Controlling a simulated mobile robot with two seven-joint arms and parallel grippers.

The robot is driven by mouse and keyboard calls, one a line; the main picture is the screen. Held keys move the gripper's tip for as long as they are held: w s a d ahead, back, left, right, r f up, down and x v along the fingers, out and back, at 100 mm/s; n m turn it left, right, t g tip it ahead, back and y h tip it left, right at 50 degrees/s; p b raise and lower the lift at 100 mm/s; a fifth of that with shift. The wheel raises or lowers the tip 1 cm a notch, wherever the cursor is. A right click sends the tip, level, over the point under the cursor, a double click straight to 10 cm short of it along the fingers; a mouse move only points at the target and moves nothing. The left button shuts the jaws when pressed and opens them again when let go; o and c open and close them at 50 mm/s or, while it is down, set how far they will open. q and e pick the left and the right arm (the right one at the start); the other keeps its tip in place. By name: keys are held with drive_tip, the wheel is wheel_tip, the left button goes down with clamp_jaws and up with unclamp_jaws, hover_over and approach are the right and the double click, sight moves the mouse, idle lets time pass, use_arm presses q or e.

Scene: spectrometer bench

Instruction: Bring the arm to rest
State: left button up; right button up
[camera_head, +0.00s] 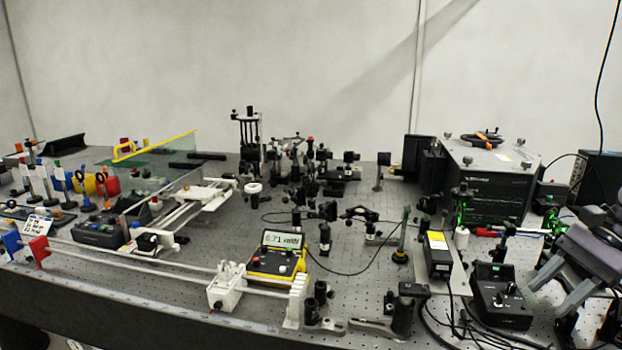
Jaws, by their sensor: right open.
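My right gripper (552,296) is at the right edge of the head view. Its two grey fingers point down and to the left and stand apart, with nothing seen between them. It hangs over the right end of the bench (370,285), to the right of a black control box with a knob (502,297). Part of the arm behind it is cut off by the picture edge. My left gripper is not in view.
A large dark laser housing (485,175) stands behind the gripper. A yellow meter (280,258) reads about 0.71. A white rail (150,258) runs along the front left. Optic posts crowd the middle, and cables lie near the control box. Bare bench shows right of the meter.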

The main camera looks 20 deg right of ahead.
drive_tip(key=s+a+f+m+t+y, duration=0.4)
drive_tip(key=s+f, duration=0.3)
drive_tip(key=f, duration=0.4)
drive_tip(key=s+a+f+m+t+y, duration=0.2)
drive_tip(key=s+a+f+m+t, duration=0.4)
drive_tip(key=f, duration=0.5)
wheel_tip(320, 180, down, 15)
drive_tip(key=s+a+n+g+h, duration=0.25)
drive_tip(key=n+g+h, duration=0.65)
drive_tip(key=n, duration=0.6)
drive_tip(key=w+a+r+n+t+h, duration=0.1)
drive_tip(key=w+a+r+n+t, duration=0.25)
drive_tip(key=n, duration=0.55)
drive_tip(key=w+a+r+n+t+h, duration=0.25)
drive_tip(key=w+a+n, duration=0.2)
drive_tip(key=n, duration=0.45)
drive_tip(key=a+m+t+y, duration=0.1)
drive_tip(key=a+m+t, duration=0.1)
drive_tip(key=a, duration=0.9)
drive_tip(key=shift+s+m, duration=0.2)
drive_tip(key=shift+m, duration=0.7)
